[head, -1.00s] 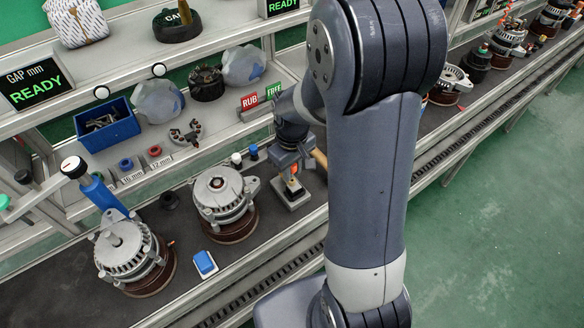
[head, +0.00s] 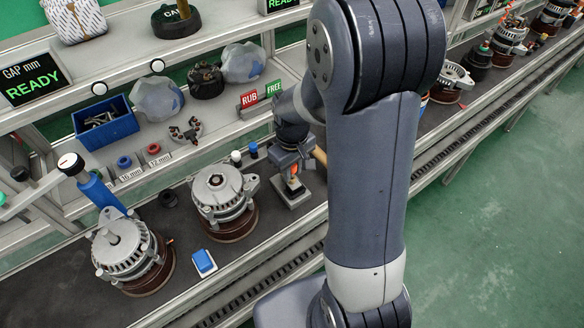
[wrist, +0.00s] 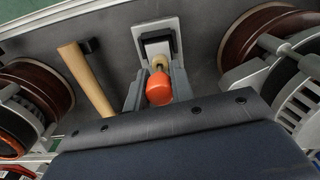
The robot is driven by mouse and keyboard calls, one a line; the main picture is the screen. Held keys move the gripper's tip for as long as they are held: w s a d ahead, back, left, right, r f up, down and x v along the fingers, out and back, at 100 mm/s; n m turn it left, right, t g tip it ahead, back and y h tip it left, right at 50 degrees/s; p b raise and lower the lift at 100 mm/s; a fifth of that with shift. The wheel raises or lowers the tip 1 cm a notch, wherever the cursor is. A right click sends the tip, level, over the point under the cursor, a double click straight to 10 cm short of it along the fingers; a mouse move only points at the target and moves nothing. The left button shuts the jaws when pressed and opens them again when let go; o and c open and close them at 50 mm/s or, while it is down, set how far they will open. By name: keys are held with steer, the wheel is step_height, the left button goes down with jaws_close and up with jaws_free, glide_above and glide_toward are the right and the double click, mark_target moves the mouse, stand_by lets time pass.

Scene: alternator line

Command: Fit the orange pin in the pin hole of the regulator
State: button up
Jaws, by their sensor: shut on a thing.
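The orange pin (wrist: 159,88) is between the two fingers of my gripper (wrist: 157,88) in the wrist view, with a tan part at its far end. In the head view the orange pin (head: 295,170) shows as a small bright spot at my gripper (head: 294,174). My gripper is shut on the pin. Just beyond the pin is a grey plate (wrist: 146,30) with a black block on it; the plate also shows below the gripper in the head view (head: 297,201). I cannot tell whether the pin touches it. I cannot surely identify the regulator or see its pin hole.
A wooden-handled tool (wrist: 88,80) lies close left of my gripper in the wrist view. An alternator (head: 222,195) stands left of the gripper, another (head: 125,250) farther left. A blue-and-white block (head: 204,263) lies between them. The shelf with a blue bin (head: 105,122) is behind.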

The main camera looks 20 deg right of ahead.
steer(key=shift+f+b, duration=0.65)
steer(key=shift+f, duration=0.3)
steer(key=o, duration=1)
steer(key=shift+r, duration=0.1)
steer(key=shift+o, duration=0.2)
steer(key=shift+r, duration=0.1)
step_height(320, 180, up, 11)
steer(key=shift+f, duration=0.2)
steer(key=shift+f, duration=0.1)
